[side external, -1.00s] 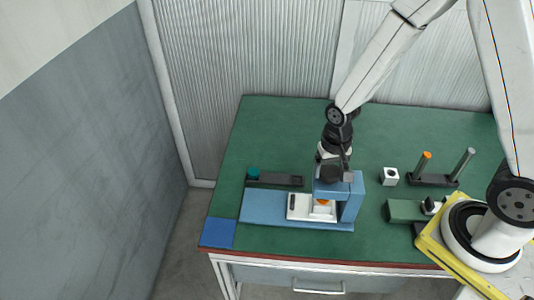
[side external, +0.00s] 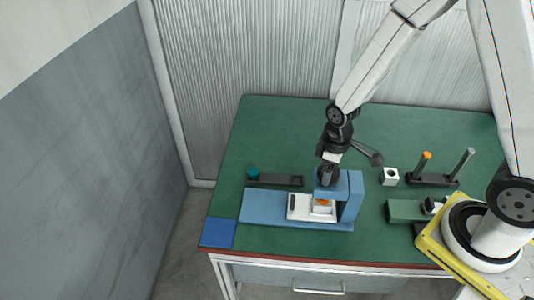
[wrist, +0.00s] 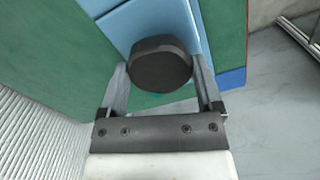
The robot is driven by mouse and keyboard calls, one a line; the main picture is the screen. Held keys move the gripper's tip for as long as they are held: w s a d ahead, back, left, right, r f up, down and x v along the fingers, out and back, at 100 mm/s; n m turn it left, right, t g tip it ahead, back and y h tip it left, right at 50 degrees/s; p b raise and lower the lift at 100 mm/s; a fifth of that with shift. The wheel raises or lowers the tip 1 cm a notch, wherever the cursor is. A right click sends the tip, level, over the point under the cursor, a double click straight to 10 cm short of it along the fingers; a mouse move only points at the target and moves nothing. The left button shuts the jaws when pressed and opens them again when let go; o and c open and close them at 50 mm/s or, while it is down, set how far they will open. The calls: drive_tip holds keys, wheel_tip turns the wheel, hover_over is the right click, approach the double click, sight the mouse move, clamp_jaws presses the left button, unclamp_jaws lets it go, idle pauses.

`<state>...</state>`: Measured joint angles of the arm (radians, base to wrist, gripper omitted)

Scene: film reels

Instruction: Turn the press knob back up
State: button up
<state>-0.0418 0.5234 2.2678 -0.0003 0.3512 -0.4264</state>
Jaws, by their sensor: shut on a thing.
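The blue press (side external: 352,190) stands on a long blue base (side external: 262,212) near the table's front edge. Its dark round knob (wrist: 160,62) sits on top. My gripper (side external: 328,180) comes down from above and is shut on the knob, with one finger on each side of it in the wrist view. Under the press arm, a white block (side external: 298,207) lies on the base, with a small orange piece (side external: 323,202) by it. The gripper hides part of the knob in the side view, and the knob's exact angle cannot be told.
A dark strip with a teal piece (side external: 253,173) lies behind the base. To the right are a white block with a hole (side external: 390,176), a dark rack with two posts (side external: 432,181) and a green block (side external: 402,211). A blue square (side external: 217,232) marks the front left corner.

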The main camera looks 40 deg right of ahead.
sight(339, 174)
drive_tip(key=n, duration=0.5)
drive_tip(key=shift+n, duration=0.3)
idle(0.4)
drive_tip(key=o, duration=1)
drive_tip(key=shift+r, duration=0.15)
drive_tip(key=shift+r, duration=3.8)
drive_tip(key=m, duration=0.1)
drive_tip(key=s+r+m+t, duration=0.1)
drive_tip(key=m, duration=0.1)
drive_tip(key=s+m, duration=0.1)
drive_tip(key=m, duration=0.1)
drive_tip(key=shift+s+d+r, duration=0.15)
drive_tip(key=shift+d+r, duration=0.05)
drive_tip(key=shift+d, duration=0.2)
drive_tip(key=m, duration=0.2)
drive_tip(key=s+m+t, duration=0.1)
drive_tip(key=m, duration=0.1)
drive_tip(key=s+r+m, duration=0.1)
drive_tip(key=m, duration=0.1)
drive_tip(key=shift+s+d+t, duration=0.2)
drive_tip(key=shift+d+t, duration=0.1)
